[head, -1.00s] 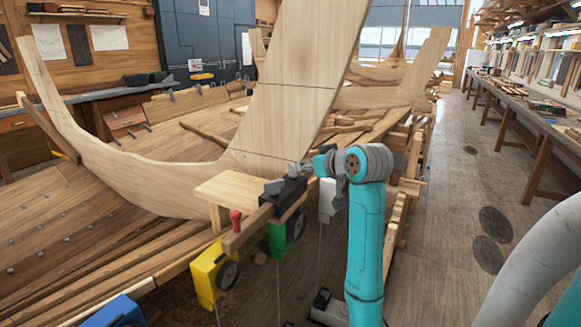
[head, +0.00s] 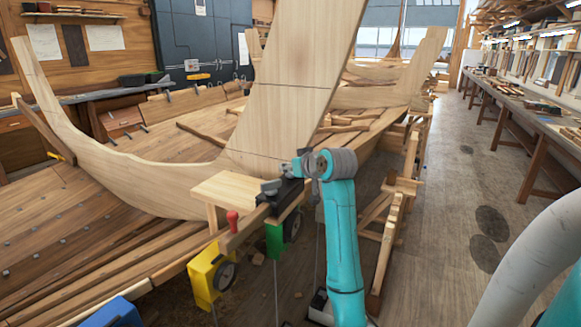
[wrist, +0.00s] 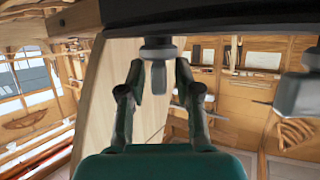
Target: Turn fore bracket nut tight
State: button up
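A dark bracket (head: 289,190) sits by the foot of the pale upright timber in the head view. In the wrist view a dark bar (wrist: 230,17) crosses the top, with a grey nut (wrist: 158,48) and a narrower end sticking down from it. My gripper (wrist: 159,80) has its two fingers apart, one on each side of that end, with a visible gap on both sides. It does not appear to touch the nut. In the head view my gripper (head: 299,166) is small beside the bracket and partly hidden by my wrist.
A second grey fitting (wrist: 296,94) hangs at the right of the wrist view. A red-handled tool (head: 232,219), a yellow clamp box (head: 203,276) and a green one (head: 275,240) are left of my arm. The floor aisle (head: 455,220) at right is clear.

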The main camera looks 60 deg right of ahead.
grip_shut()
jog(key=shift+m+g+h, duration=0.3)
jog(key=shift+m+h, duration=0.1)
jog(key=shift+w+a+m+g+h, duration=0.1)
jog(key=shift+m+g+h, duration=0.2)
jog(key=shift+m+h, duration=0.3)
jog(key=shift+m+g+h, duration=1.5)
jog(key=shift+m+g, duration=0.2)
jog(key=shift+m, duration=0.2)
jog(key=shift+o, duration=1.4)
grip_release()
